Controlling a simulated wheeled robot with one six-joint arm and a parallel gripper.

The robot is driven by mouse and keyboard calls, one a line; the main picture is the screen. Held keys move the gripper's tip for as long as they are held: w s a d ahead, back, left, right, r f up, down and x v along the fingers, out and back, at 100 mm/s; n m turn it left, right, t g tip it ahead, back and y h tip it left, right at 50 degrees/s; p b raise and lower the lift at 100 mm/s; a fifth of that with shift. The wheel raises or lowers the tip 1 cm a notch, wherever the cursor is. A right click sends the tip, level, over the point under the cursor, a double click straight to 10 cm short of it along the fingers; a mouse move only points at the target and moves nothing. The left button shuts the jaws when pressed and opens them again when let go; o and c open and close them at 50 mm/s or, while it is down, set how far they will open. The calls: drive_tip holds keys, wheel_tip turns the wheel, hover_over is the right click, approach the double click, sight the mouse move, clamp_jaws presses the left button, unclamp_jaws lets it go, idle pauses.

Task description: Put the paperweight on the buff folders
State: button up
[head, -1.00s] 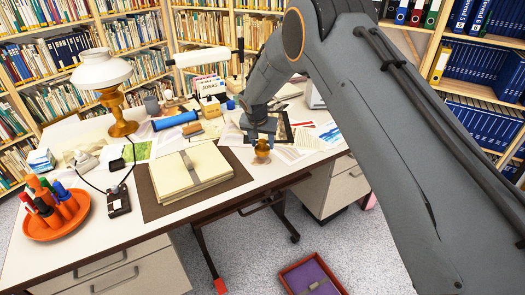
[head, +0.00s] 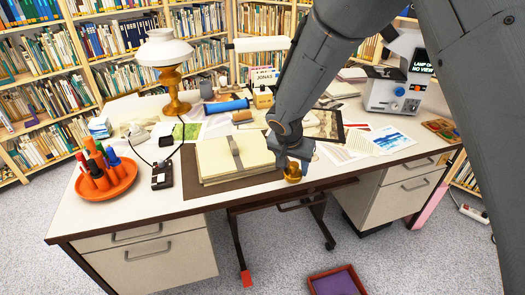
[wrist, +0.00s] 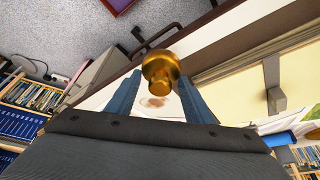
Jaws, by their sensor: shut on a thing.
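The paperweight (head: 292,173) is a brass-coloured, knob-topped piece. In the wrist view the paperweight (wrist: 161,72) sits between the two blue-grey fingers of my gripper (wrist: 160,85), which is shut on it. In the head view my gripper (head: 291,160) holds it by the desk's front edge, right of the folders; whether it touches the desk I cannot tell. The buff folders (head: 215,160) lie stacked on a brown mat (head: 232,184), with a grey strap across the top. My arm hides part of their right side. The folders also show at the right of the wrist view (wrist: 240,92).
An orange pen tray (head: 108,187) and a small black box (head: 162,176) stand left of the mat. A brass lamp (head: 170,75), a blue roll (head: 227,106) and a grey machine (head: 395,90) stand farther back. A red, purple-lined tray (head: 338,282) is on the floor.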

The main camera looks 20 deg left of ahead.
drive_tip(key=w+a+r, duration=0.1)
drive_tip(key=a, duration=0.1)
drive_tip(key=w+a+r+n, duration=0.1)
drive_tip(key=w+a+r, duration=0.1)
drive_tip(key=w+a+r+n, duration=0.1)
drive_tip(key=w+a, duration=0.1)
drive_tip(key=shift+w+a+r+y+p, duration=0.1)
drive_tip(key=shift+a+r+y+p, duration=0.05)
drive_tip(key=shift+a+y+p, duration=0.2)
drive_tip(key=w+a+r+n+y, duration=0.1)
drive_tip(key=w+a+r+n, duration=0.3)
drive_tip(key=a+r, duration=0.3)
drive_tip(key=shift+y, duration=0.25)
drive_tip(key=shift+s+a+f+p, duration=0.1)
drive_tip(key=shift+a+f+p, duration=0.3)
drive_tip(key=shift+f, duration=1.45)
drive_tip(key=shift+a+f+p, duration=0.15)
drive_tip(key=shift+f+p, duration=0.55)
drive_tip(key=shift+f, duration=1.15)
drive_tip(key=shift+s+a+f+p, duration=0.1)
drive_tip(key=shift+a+f+p, duration=0.3)
drive_tip(key=shift+f, duration=1.45)
drive_tip(key=shift+d+f, duration=0.15)
drive_tip(key=o, duration=1.4)
drive_tip(key=shift+f+g, duration=0.1)
drive_tip(key=shift+g, duration=0.2)
